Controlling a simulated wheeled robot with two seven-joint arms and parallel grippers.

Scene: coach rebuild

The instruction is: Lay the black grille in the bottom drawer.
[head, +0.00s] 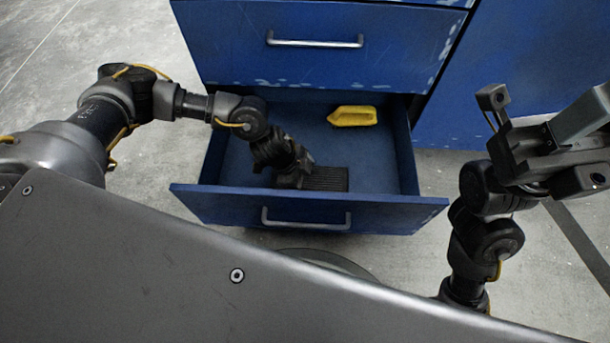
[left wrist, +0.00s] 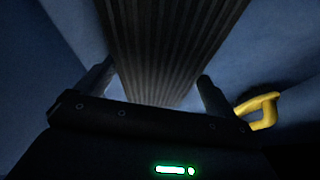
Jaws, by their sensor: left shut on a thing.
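The black grille (head: 326,178) is a dark ribbed slab inside the open bottom drawer (head: 390,213), close to the drawer's front wall. My left gripper (head: 296,176) reaches down into the drawer and is shut on the grille's left part. In the left wrist view the ribbed grille (left wrist: 170,45) lies between the two fingers of my left gripper (left wrist: 158,88). I cannot tell whether the grille touches the drawer floor. My right gripper (head: 545,150) is raised at the right, outside the drawer, with its two fingers apart and nothing between them.
A yellow brush-like thing (head: 352,116) lies at the back right of the drawer; part of it shows in the left wrist view (left wrist: 262,110). The shut drawer above (head: 315,60) overhangs the back. The drawer floor right of the grille is clear.

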